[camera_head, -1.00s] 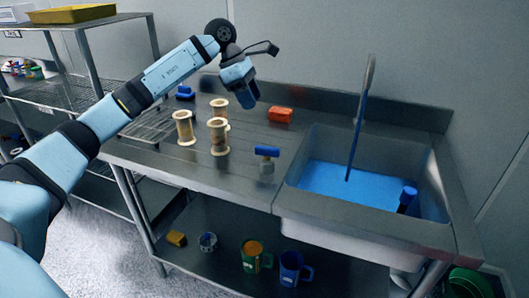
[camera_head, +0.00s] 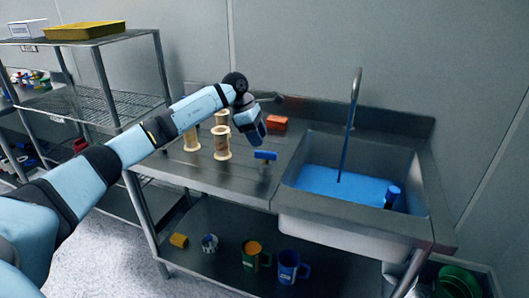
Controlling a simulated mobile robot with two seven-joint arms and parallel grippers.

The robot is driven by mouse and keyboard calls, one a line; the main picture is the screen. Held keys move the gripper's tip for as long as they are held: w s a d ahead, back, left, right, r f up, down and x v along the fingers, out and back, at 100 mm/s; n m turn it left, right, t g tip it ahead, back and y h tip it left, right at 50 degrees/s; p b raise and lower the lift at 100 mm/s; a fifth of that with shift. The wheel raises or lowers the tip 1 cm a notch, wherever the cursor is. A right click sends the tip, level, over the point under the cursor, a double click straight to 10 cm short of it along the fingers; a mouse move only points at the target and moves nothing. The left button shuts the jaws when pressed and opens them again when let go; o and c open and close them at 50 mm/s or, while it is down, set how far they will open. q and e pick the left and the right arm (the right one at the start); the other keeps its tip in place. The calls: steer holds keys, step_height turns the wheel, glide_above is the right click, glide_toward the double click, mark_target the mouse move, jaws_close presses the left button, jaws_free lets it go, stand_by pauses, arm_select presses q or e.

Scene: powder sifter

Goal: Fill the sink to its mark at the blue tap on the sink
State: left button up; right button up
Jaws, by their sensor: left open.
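The steel sink (camera_head: 408,160) holds blue water (camera_head: 340,182) across its floor. A thin blue stream (camera_head: 345,150) runs down into it from the tall spout (camera_head: 356,85). A blue upright cylinder (camera_head: 392,196) stands in the water at the sink's right. The blue tap handle (camera_head: 265,155) sits crosswise on a grey body on the counter, left of the sink. My left gripper (camera_head: 258,137) is open, above and just behind the blue handle in the picture, apparently not touching it. I cannot make out a fill mark. My right gripper is not in view.
Several cream spools (camera_head: 222,143) stand left of the handle, partly behind my left arm. An orange-red block (camera_head: 277,123) lies behind the gripper. A green mug (camera_head: 251,256) and a blue mug (camera_head: 289,267) stand on the lower shelf. A wire rack (camera_head: 95,100) stands at left.

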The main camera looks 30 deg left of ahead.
mark_target(265, 151)
arm_select(q)
steer(key=x, duration=0.6)
jaws_close()
